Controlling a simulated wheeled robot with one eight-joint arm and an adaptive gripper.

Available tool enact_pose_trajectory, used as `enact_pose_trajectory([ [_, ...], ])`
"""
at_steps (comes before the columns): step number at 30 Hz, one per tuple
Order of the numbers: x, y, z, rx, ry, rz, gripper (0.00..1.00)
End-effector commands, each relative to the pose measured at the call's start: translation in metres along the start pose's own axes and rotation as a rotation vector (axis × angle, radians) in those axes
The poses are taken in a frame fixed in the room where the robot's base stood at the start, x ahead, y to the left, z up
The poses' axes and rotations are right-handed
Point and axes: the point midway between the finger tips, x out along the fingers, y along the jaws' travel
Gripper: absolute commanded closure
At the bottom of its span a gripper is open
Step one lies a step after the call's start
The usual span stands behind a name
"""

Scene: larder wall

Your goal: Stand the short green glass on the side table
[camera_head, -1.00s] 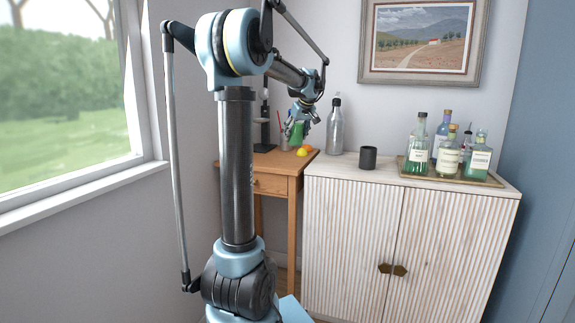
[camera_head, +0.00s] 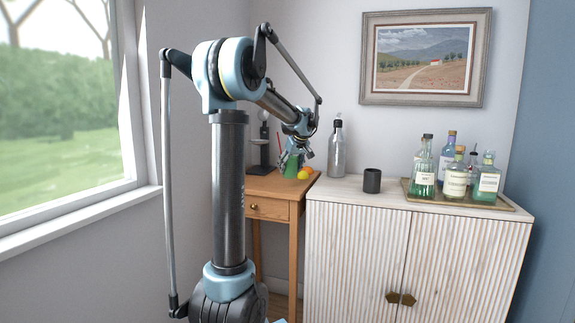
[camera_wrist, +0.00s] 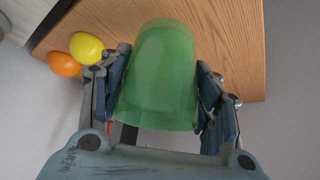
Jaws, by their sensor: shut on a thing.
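The short green glass (camera_wrist: 160,75) is between the two fingers of my gripper (camera_wrist: 160,98), which is shut on it, in the wrist view. In the head view my gripper (camera_head: 291,158) is over the wooden side table (camera_head: 266,209), and a bit of the green glass (camera_head: 291,168) shows below the fingers. The side table's wooden top (camera_wrist: 225,35) lies behind the glass in the wrist view. I cannot tell whether the glass touches the top.
A yellow fruit (camera_wrist: 86,47) and an orange fruit (camera_wrist: 64,63) lie on the table close by the glass. A dark lamp-like stand (camera_head: 263,145) is at the table's back. The white cabinet (camera_head: 390,197) beside it bears a grey bottle (camera_head: 337,153), a dark cup (camera_head: 372,181) and a tray of bottles.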

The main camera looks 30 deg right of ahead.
Motion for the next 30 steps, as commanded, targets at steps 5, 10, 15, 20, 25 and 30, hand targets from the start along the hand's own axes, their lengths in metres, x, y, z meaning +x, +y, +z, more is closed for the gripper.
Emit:
enact_pose_trajectory([
  [5,0.008,0.001,0.005,0.001,0.0,0.0,0.88],
  [10,0.025,0.001,0.017,0.001,0.0,0.0,0.88],
  [15,0.035,0.0,0.023,0.001,0.001,0.0,0.88],
  [20,0.035,0.0,0.023,0.001,0.0,0.0,0.88],
  [25,0.036,0.0,0.024,0.001,0.0,0.0,0.88],
  [30,0.036,0.0,0.024,0.0,0.0,0.0,0.21],
])
